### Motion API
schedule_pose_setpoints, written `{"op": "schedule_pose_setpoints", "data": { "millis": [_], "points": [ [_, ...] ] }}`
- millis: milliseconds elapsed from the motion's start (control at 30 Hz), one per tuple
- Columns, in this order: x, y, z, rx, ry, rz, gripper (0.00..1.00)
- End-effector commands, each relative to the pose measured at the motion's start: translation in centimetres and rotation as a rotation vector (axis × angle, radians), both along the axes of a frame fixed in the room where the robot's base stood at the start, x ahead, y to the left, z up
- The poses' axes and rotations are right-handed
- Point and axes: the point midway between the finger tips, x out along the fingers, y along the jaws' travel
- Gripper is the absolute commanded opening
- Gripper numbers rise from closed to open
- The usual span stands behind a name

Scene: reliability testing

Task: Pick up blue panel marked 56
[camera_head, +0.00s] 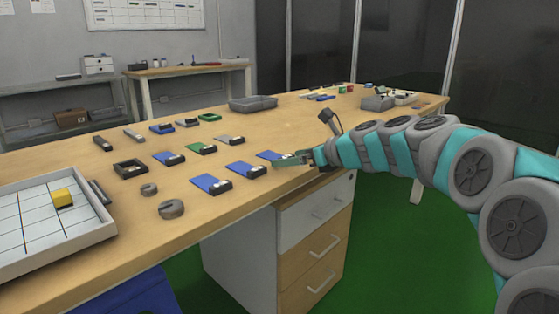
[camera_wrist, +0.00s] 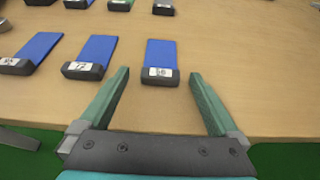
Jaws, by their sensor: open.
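In the wrist view, a blue panel with a dark end cap (camera_wrist: 161,52) lies flat on the table; its small white label seems to read 56. My gripper (camera_wrist: 159,76) is open and empty, its two green fingers spread to the left and right of that panel's capped end. In the head view my gripper (camera_head: 282,162) is at the table's front edge, over the rightmost blue panel (camera_head: 266,154) of the front row, hiding part of it. I cannot tell its exact height above the table.
Two similar blue panels (camera_wrist: 96,50) (camera_wrist: 36,48) lie to the left in the wrist view. Green and grey panels (camera_head: 201,149) lie behind. A white gridded tray (camera_head: 30,240) with a yellow block (camera_head: 62,198) is at far left. Drawers (camera_head: 314,215) stand below the table edge.

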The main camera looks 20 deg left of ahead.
Motion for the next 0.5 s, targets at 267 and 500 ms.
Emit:
{"op": "schedule_pose_setpoints", "data": {
  "millis": [267,500],
  "points": [
    [0.02,-0.06,0.1,0.0,-0.002,-0.001,0.84],
    [0.02,-0.08,0.09,0.0,-0.002,-0.001,0.57]
  ]
}}
